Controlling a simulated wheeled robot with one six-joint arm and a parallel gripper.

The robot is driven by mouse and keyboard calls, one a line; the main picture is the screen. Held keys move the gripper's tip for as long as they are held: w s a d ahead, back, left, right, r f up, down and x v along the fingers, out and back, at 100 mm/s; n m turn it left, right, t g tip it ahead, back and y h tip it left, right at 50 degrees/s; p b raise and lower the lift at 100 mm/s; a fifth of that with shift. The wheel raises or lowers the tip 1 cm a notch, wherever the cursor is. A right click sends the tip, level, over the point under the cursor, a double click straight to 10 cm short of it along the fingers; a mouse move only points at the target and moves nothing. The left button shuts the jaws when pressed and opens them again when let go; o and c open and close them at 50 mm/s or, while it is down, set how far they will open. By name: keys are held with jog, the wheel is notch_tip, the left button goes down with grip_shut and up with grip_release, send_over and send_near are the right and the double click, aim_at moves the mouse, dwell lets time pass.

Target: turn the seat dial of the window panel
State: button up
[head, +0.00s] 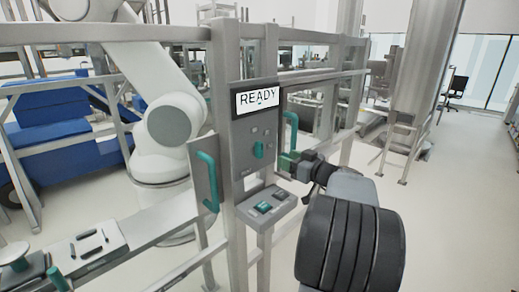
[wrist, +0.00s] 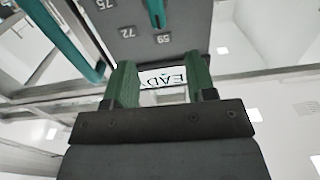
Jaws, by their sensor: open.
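The window panel (head: 240,168) is a grey upright plate with a white screen (head: 257,99) reading READY at its top. A teal dial (head: 258,149) sits on its face below the screen, among small labels. In the wrist view the picture is upside down. The teal dial (wrist: 156,12) shows partly at the top edge there, near labels reading 75, 72 and 59. My gripper (head: 287,162) is just right of the panel in the head view. Its green fingers are apart and empty in the wrist view (wrist: 160,66), with the screen visible between them. The dial is beyond the fingertips, untouched.
A teal handle (head: 208,180) stands left of the panel and another (head: 291,130) right of it, close to my gripper. Metal rails and posts (head: 224,60) frame the panel. Open floor lies at the right.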

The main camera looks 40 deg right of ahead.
aim_at(262, 147)
jog(key=w+p, duration=0.1)
jog(key=w, duration=0.3)
jog(key=w+a+p, duration=0.1)
jog(key=w, duration=0.3)
jog(key=w+a+p, duration=0.1)
jog(key=w+p, duration=0.1)
jog(key=w, duration=0.3)
jog(key=shift+r, duration=0.1)
